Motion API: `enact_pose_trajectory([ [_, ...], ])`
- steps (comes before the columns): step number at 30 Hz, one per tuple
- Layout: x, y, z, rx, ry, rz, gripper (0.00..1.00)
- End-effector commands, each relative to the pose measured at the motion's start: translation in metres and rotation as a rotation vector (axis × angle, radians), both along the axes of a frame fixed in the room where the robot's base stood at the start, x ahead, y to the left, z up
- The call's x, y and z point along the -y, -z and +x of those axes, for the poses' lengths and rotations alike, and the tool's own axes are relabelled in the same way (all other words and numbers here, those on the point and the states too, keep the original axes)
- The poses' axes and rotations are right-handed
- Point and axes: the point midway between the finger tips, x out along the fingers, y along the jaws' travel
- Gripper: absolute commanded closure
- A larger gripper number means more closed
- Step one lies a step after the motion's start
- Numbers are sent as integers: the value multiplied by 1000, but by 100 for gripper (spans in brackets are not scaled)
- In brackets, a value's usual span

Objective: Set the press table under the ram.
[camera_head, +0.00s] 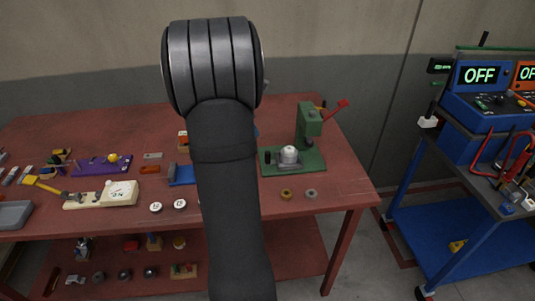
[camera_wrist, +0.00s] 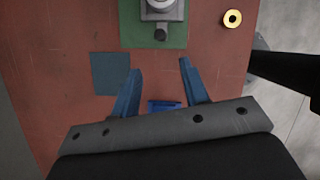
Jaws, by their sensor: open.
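The press has a green base (camera_head: 305,165), a green upright column (camera_head: 309,123) and a red-tipped lever (camera_head: 337,107) raised to the right. A grey block with a pale round piece on top (camera_head: 289,155) sits on the front left of the base. I cannot tell which of these parts is the press table, and the ram is not clearly seen. In the wrist view, the green base (camera_wrist: 130,30) and the grey block (camera_wrist: 158,12) are at the top edge, beyond my fingertips. My gripper (camera_wrist: 160,66) is open with nothing between its fingertips. My arm hides it in the head view.
A brass ring (camera_head: 286,194) and a grey ring (camera_head: 311,193) lie in front of the press. A blue item (camera_head: 182,174) and two white round pieces (camera_head: 168,206) are left of my arm. A blue-grey square (camera_wrist: 110,73) lies flat on the red table. A cart (camera_head: 470,165) stands right.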

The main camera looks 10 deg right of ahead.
Motion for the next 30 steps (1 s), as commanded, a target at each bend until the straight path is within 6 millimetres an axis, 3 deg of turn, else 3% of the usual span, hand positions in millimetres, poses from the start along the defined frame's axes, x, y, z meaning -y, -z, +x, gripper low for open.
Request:
enact_pose_trajectory([
  [12,35,87,8,-6,2,1,59],
  [18,48,119,12,-5,2,2,59],
  [24,54,135,14,-2,1,1,59],
  [30,55,138,15,-1,0,2,59],
])
